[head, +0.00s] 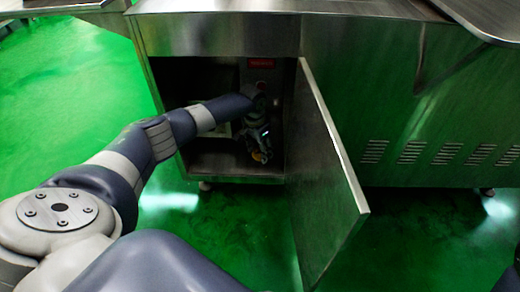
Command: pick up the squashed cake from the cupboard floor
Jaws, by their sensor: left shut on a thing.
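My left arm reaches from the left into the open cupboard (235,171). My left gripper (258,149) is inside it, near the right side and low, close above the cupboard floor. It is shut on the squashed cake (259,157), which shows as a small yellow-orange bit at the fingertips. Most of the cake is hidden by the gripper, and I cannot tell whether it still touches the floor. My right gripper is not in view.
The cupboard door (329,170) stands open towards me, just right of the opening. A red label (261,63) is on a box at the back of the cupboard. A steel panel with vent slots (428,153) is to the right. Green floor lies clear in front.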

